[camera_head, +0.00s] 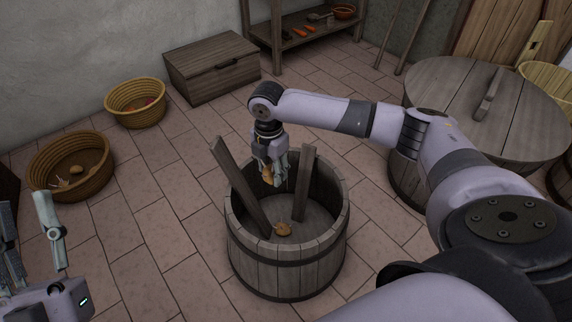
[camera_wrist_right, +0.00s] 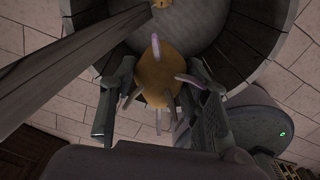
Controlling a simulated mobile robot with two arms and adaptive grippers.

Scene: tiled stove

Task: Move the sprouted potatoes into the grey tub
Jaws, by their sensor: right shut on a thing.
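My right gripper (camera_head: 270,168) is shut on a brown potato (camera_head: 266,174) above the opening of the grey wooden tub (camera_head: 287,262). In the right wrist view this potato (camera_wrist_right: 158,78) has several pale sprouts and sits between the fingers. Another potato (camera_head: 283,229) lies on the tub's floor; its sprouts are too small to make out clearly. My left gripper (camera_head: 28,240) is open and empty at the lower left, in front of that basket.
Two planks (camera_head: 240,187) stand tilted inside the tub, one on each side of the gripper. A second basket (camera_head: 137,117) with red items, a wooden chest (camera_head: 212,68) and a shelf (camera_head: 290,28) stand behind. A round-topped barrel (camera_head: 480,85) is at right. Tiled floor left of the tub is clear.

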